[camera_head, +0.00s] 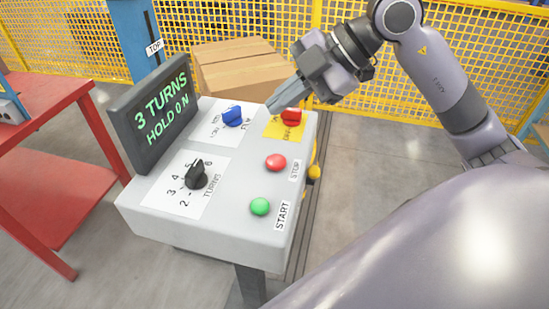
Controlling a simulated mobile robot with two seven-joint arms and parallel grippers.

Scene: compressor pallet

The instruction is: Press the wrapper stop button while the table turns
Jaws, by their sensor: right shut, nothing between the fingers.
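The wrapper control panel (150,208) stands in the middle, grey with labelled controls. The red stop button (276,162) sits on its right side, beside the STOP label. The green start button (260,206) is below it. The screen (155,110) reads "3 TURNS" and "HOLD ON". My right gripper (274,105) is above the far right part of the panel, beyond the stop button and apart from it, close to the red switch (291,117) on its yellow plate. Its fingers are shut and empty. My left gripper is not in view. The turning table itself cannot be made out.
A black turns knob (196,174) and a blue knob (232,116) are on the panel. Cardboard boxes (236,68) stand behind it. A yellow mesh fence (440,75) runs along the back. A red table (42,120) is at the left.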

